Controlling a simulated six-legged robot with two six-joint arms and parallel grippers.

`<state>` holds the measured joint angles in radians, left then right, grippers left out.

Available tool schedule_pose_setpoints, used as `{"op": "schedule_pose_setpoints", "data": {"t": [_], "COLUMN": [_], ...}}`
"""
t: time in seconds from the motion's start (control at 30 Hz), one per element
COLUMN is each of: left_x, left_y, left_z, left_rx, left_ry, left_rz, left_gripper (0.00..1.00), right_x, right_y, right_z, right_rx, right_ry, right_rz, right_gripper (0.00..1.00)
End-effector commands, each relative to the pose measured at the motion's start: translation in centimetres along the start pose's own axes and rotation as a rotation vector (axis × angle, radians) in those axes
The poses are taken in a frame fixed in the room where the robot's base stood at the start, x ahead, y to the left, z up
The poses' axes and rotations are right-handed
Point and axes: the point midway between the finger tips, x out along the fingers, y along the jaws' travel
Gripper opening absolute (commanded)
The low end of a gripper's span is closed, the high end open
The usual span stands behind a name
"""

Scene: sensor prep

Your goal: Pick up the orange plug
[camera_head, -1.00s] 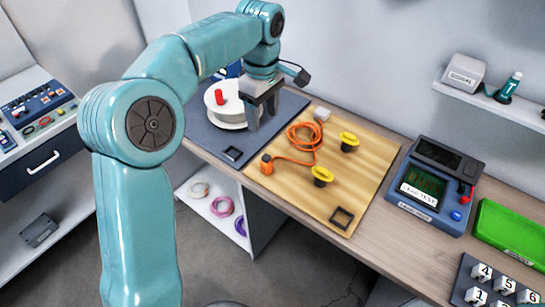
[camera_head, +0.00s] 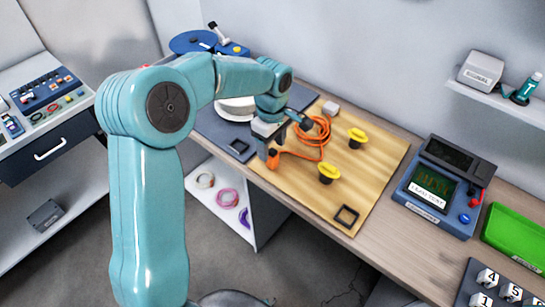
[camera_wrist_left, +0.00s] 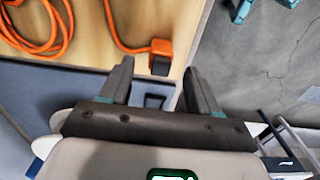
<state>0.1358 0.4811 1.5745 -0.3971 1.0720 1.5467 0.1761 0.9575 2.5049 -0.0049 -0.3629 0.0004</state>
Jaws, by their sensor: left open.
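The orange plug (camera_head: 273,160) lies near the front edge of the wooden board, on the end of the orange cable (camera_head: 315,140). In the wrist view, the plug (camera_wrist_left: 161,48) has an orange body and a dark end, which faces my gripper. My left gripper (camera_head: 265,151) is at the plug in the head view and partly covers it. In the wrist view, my left gripper (camera_wrist_left: 158,66) has its two dark fingers apart, with the plug just beyond the gap between the tips. Nothing is held. My right gripper is not in view.
Two yellow-topped knobs (camera_head: 329,172) stand on the wooden board (camera_head: 375,165). A square socket frame (camera_head: 346,216) is at its front corner. A tester (camera_head: 436,185) stands to the right. A white round piece (camera_head: 235,108) is behind my arm on a grey mat.

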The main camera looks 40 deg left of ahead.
Motion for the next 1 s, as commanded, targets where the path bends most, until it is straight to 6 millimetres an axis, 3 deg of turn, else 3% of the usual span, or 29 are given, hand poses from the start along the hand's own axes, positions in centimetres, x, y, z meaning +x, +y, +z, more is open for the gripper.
{"op": "schedule_pose_setpoints", "data": {"t": [0.2,0.47,0.6,0.67,1.0], "left_x": [2.9,3.2,3.2,3.2,2.8], "left_y": [0.1,0.1,0.1,0.1,0.2], "left_z": [0.2,0.2,0.2,0.2,0.1], "left_rx": [0.0,0.0,0.0,0.0,0.0], "left_ry": [0.0,0.0,0.0,0.0,0.001], "left_rz": [-0.001,0.001,0.001,0.001,0.002], "left_gripper": [0.62,0.62,0.16,0.01,0.01], "right_x": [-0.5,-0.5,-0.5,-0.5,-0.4], "right_y": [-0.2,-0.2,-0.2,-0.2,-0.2], "right_z": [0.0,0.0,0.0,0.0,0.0], "right_rx": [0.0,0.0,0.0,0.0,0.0], "right_ry": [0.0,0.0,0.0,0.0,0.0], "right_rz": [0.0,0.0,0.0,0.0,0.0], "right_gripper": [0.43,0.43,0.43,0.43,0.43]}}
